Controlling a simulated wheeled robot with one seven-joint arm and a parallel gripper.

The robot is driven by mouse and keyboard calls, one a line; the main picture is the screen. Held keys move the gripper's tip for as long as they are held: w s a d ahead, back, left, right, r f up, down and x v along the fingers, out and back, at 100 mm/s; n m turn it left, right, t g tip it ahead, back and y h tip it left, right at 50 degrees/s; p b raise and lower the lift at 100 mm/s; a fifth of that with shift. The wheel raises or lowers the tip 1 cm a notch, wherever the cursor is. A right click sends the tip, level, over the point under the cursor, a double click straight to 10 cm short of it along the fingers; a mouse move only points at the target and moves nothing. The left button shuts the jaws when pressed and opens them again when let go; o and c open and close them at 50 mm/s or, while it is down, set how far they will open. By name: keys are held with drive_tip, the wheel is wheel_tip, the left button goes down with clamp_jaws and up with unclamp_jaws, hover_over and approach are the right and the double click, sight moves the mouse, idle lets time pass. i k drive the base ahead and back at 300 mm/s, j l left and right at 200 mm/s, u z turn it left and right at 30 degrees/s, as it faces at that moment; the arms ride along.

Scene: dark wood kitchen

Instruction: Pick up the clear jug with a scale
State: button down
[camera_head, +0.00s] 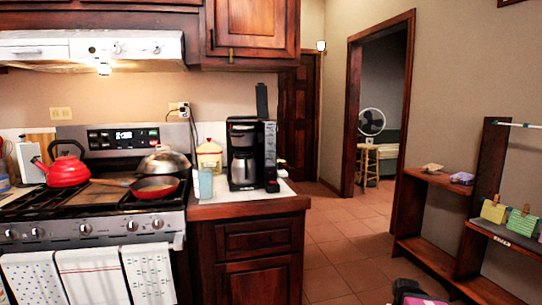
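A tall, pale blue, see-through vessel (205,185) stands upright on the counter, between the stove and the black coffee maker. It is the only clear jug-like thing I can make out. It is too small in the picture to tell whether it has a scale or a handle. The coffee maker (243,141) stands close to its right, with a carafe inside. My gripper does not show in this view, so I cannot see what it holds.
The stove (130,257) bears a red kettle (68,172), a red pan (154,188) and a domed metal lid (163,163). A wooden shelf (435,180) stands at right. A partly cut-off dark object (408,289) is at the bottom edge. The tiled floor (345,245) is mostly open.

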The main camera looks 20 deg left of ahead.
sight(203, 177)
drive_tip(key=u, duration=1.65)
drive_tip(key=i, duration=0.35)
